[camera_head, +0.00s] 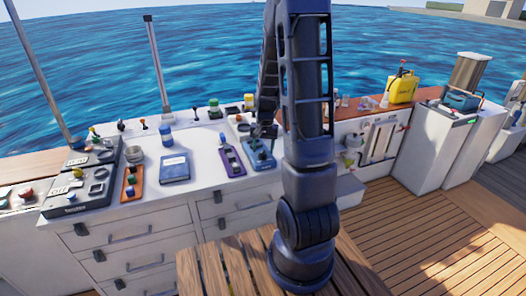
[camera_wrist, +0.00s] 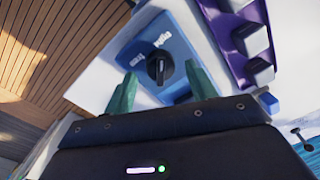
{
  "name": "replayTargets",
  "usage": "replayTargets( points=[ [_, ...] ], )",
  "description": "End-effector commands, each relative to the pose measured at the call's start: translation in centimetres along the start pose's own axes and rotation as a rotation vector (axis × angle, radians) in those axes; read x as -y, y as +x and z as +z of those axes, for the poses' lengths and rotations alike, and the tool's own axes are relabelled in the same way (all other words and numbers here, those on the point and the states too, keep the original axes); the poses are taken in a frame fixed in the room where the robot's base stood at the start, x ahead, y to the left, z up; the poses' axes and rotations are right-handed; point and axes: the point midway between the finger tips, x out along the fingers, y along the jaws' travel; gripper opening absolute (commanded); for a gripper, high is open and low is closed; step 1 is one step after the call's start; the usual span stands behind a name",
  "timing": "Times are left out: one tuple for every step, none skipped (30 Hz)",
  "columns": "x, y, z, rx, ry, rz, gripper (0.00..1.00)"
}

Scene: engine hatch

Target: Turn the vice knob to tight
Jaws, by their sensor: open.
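The vice knob (camera_wrist: 158,69) is a round black knob with a raised grip on a blue panel (camera_wrist: 178,25) in the wrist view. White labels beside it appear to read "free" and "tight"; the lettering is small and rotated. I cannot tell for sure which label the knob points to. My gripper (camera_wrist: 160,90) is open, its two green fingers spread left and right of the knob, apart from it in the picture. In the head view the blue panel (camera_head: 262,160) lies on the white counter, partly hidden by my arm and gripper.
A purple panel (camera_head: 232,162) with several knobs or buttons sits just left of the blue panel. A blue book (camera_head: 174,169) and an orange panel (camera_head: 132,183) lie farther left on the white counter (camera_head: 200,180). A yellow canister (camera_head: 402,89) stands on the right.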

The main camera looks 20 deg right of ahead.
Motion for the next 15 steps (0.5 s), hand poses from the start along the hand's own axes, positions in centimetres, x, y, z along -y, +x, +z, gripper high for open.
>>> replayTargets(
  points=[
    [0.0,-0.8,0.0,-0.004,-0.001,-0.001,0.56],
    [0.0,-1.3,0.0,-0.004,-0.002,-0.001,0.56],
    [0.1,-2.0,-0.1,-0.005,-0.003,-0.001,0.56],
    [0.1,-2.6,-0.1,-0.004,-0.003,-0.001,0.56],
    [0.1,-3.1,-0.1,-0.005,-0.002,-0.002,0.56],
    [0.1,-3.8,-0.1,-0.005,-0.002,-0.002,0.56],
    [0.1,-4.3,-0.1,-0.004,-0.001,-0.002,0.56],
    [0.1,-4.8,-0.1,-0.005,-0.001,-0.002,0.56],
    [0.0,-5.5,-0.1,-0.004,-0.001,-0.001,0.56],
    [0.0,-5.9,-0.1,-0.004,-0.002,-0.001,0.56],
    [0.0,-6.3,0.0,-0.003,-0.002,-0.001,0.56],
    [0.0,-6.9,-0.1,-0.004,-0.002,-0.001,0.56],
    [0.0,-7.3,-0.1,-0.005,-0.002,-0.001,0.56],
    [0.0,-7.7,-0.1,-0.003,-0.002,-0.001,0.56],
    [0.0,-8.0,-0.1,-0.002,-0.002,-0.001,0.56]
  ],
)
